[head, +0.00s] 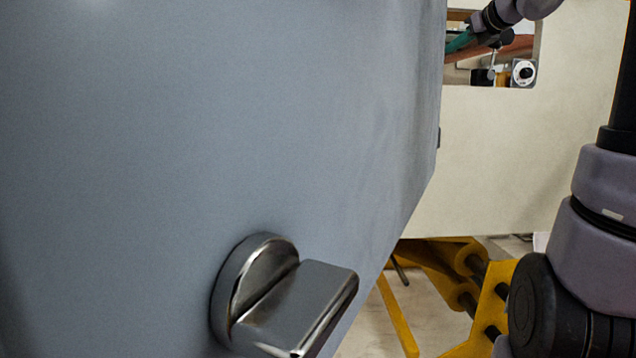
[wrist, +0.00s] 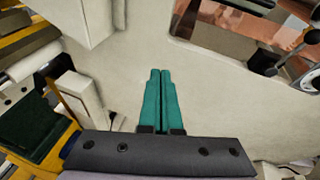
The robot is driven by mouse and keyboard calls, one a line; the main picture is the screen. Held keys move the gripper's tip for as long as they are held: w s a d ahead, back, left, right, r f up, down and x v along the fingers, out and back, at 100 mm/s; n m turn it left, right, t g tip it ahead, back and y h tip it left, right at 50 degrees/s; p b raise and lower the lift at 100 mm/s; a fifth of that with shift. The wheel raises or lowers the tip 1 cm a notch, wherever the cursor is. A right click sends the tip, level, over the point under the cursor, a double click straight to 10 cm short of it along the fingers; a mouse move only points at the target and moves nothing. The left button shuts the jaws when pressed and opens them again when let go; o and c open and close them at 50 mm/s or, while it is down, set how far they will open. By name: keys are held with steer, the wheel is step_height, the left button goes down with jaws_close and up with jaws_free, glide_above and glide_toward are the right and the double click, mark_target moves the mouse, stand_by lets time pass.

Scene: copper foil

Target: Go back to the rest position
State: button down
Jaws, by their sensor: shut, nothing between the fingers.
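My gripper (wrist: 159,75) shows in the wrist view with its two green fingers side by side and touching. It is shut and nothing shows between the fingers. The fingertips lie in front of a pale cream panel (wrist: 120,50), and I cannot tell how far off it is. In the head view a green part of my gripper (head: 459,41) shows in the upper right, in front of the panel's rectangular opening. My arm's dark and mauve links run down the right side of the head view.
A large grey metal door or cover (head: 220,120) with a shiny handle (head: 295,300) fills the left of the head view. A yellow frame with rollers (head: 465,285) stands low behind it.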

steer(key=s+a+f+n+g, duration=0.2)
steer(key=s+a+f+n, duration=0.35)
steer(key=s+n, duration=0.25)
steer(key=s+a+f+n+g, duration=0.3)
steer(key=s+a+f+n, duration=0.2)
steer(key=s+f+n, duration=0.3)
steer(key=s+f+n+g+h, duration=0.1)
steer(key=s+f+n+g, duration=0.1)
steer(key=s+f+n, duration=0.7)
steer(key=s+n, duration=0.2)
steer(key=s, duration=0.1)
steer(key=shift+s+n+h, duration=0.3)
steer(key=shift+s+h, duration=0.05)
steer(key=shift+h, duration=0.05)
steer(key=shift+a, duration=0.1)
